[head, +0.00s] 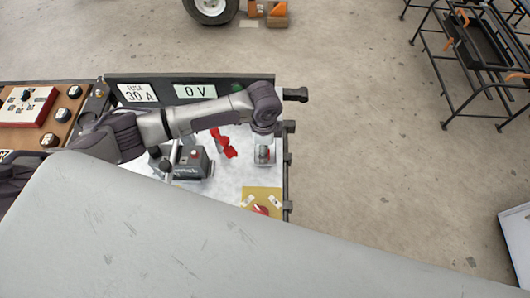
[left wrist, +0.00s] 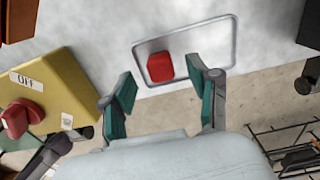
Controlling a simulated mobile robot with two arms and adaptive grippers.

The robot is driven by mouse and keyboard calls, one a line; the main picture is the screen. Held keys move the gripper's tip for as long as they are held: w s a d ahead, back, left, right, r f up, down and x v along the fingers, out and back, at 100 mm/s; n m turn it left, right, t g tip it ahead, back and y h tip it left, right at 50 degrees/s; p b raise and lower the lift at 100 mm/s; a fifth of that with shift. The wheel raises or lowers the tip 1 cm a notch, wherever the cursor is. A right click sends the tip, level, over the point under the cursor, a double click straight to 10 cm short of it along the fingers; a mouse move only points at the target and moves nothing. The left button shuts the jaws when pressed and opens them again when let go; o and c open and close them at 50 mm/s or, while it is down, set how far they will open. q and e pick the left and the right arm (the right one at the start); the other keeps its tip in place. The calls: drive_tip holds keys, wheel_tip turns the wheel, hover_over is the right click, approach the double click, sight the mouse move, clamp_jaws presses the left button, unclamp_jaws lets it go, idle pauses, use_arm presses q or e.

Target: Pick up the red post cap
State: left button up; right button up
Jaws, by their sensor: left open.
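The red post cap (left wrist: 160,66) is a small red block in the left wrist view. It sits inside a shallow rectangular tray (left wrist: 222,38) with a grey rim, near the bench edge. My left gripper (left wrist: 162,84) is open and empty; its two green-padded fingertips are apart, just short of the cap, one toward each side. In the head view my left arm reaches over the bench and its wrist (head: 264,105) is above the tray (head: 272,160). The fingers and cap are hard to make out there. My right gripper is not in view.
A yellow switch box (left wrist: 62,85) with a red knob, marked OFF, stands left of the tray. In the head view, red parts (head: 223,143) and a dark grey battery-like box (head: 190,163) lie left of the tray. Open floor is to the right.

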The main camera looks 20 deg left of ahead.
use_arm(q)
drive_tip(key=shift+f, duration=1.35)
drive_tip(key=c, duration=0.9)
drive_tip(key=shift+r, duration=0.1)
